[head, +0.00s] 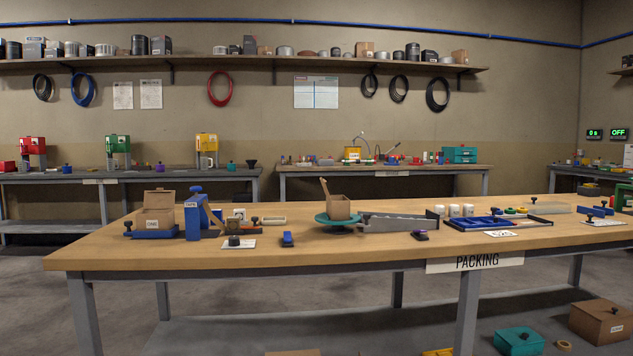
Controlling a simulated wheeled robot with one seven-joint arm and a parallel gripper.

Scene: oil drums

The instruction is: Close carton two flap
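Two small brown cartons stand on the packing table. One carton (339,208) sits on a round teal turntable (321,219) near the middle, with a flap (325,193) standing up at its left side. The other carton (155,218) is at the left, on a blue base with a small label; a brown panel shows raised at its top. The labels are too small to read surely, so I cannot tell which carton is number two. My gripper is not in the head view.
A blue tape dispenser (195,216) stands right of the left carton. A grey metal channel (398,222) lies close right of the turntable. White cups (454,210) and a blue tray (484,222) are further right. The table's front strip (330,252) is mostly clear.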

